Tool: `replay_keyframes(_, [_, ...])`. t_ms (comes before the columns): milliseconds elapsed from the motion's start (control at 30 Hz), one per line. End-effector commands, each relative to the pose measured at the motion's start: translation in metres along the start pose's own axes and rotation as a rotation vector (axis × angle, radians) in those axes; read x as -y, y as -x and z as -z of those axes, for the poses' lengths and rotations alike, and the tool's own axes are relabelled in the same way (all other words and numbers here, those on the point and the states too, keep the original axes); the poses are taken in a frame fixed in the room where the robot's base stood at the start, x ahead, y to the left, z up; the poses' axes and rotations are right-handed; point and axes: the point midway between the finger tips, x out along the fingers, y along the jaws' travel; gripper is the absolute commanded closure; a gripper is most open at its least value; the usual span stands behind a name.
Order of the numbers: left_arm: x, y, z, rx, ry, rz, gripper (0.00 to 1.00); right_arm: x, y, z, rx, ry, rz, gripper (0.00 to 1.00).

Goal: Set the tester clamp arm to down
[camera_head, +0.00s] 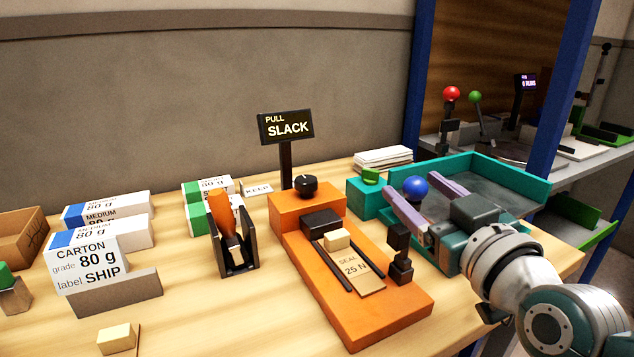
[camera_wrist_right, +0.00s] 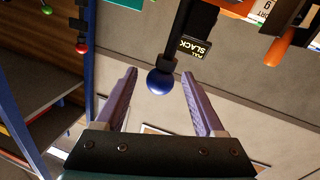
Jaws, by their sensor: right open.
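The orange tester (camera_head: 350,270) stands mid-table under a black display (camera_head: 286,127) reading PULL SLACK. A black post (camera_head: 400,257) rises at its right side. A blue ball knob (camera_head: 414,187) shows above it; my finger hides the stretch between. In the right wrist view the blue knob (camera_wrist_right: 160,82) ends a black lever (camera_wrist_right: 182,35). The lever appears raised. My right gripper (camera_head: 411,185) is open, its purple fingers on either side of the knob, with gaps visible in the wrist view. My left gripper is not in view.
A seal card (camera_head: 357,279) lies on the tester. A teal tray (camera_head: 510,183) is behind my right gripper. An orange-handled tool (camera_head: 222,212) stands in a dark holder at left, near white cartons (camera_head: 85,262). The front table has some free room.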

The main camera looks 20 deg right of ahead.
Motion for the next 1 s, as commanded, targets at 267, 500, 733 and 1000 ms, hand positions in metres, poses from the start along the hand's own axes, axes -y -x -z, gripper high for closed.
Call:
replay_keyframes(267, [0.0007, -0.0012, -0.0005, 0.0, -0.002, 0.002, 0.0, 0.0003, -0.0112, 0.0002, 0.001, 0.0, 0.001, 0.29])
replay_keyframes(500, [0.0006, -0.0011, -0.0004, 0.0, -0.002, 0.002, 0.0, 0.0003, -0.0108, 0.0002, 0.001, 0.0, 0.001, 0.39])
replay_keyframes(733, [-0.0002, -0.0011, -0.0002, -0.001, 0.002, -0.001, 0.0, 0.0003, -0.0106, 0.0001, 0.001, 0.0, 0.001, 0.65])
replay_keyframes(1000, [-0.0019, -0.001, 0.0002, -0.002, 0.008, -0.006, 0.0, 0.0003, -0.0106, 0.0001, 0.001, 0.0, 0.001, 0.95])
